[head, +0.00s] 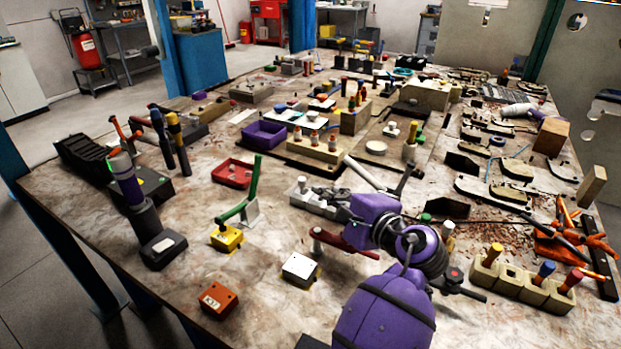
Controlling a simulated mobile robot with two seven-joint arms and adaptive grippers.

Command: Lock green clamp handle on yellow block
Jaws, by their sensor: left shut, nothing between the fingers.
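The green clamp handle (254,177) stands nearly upright, left of centre. A green arm (233,211) slopes from its foot down to the left, over the yellow block (227,239). I cannot tell whether its tip presses on the block. A pale metal bracket (251,213) stands at the handle's foot. My left gripper (299,191) is at the end of the purple arm, pointing left, to the right of the green handle and apart from it. It is shut and empty. My right gripper is not in view.
A white block (300,268) and a dark red handle (345,243) lie right of the yellow block. An orange-red block (215,300) is in front. A red tray (233,184) sits behind the green handle. Tools crowd the right side. The front left table is fairly clear.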

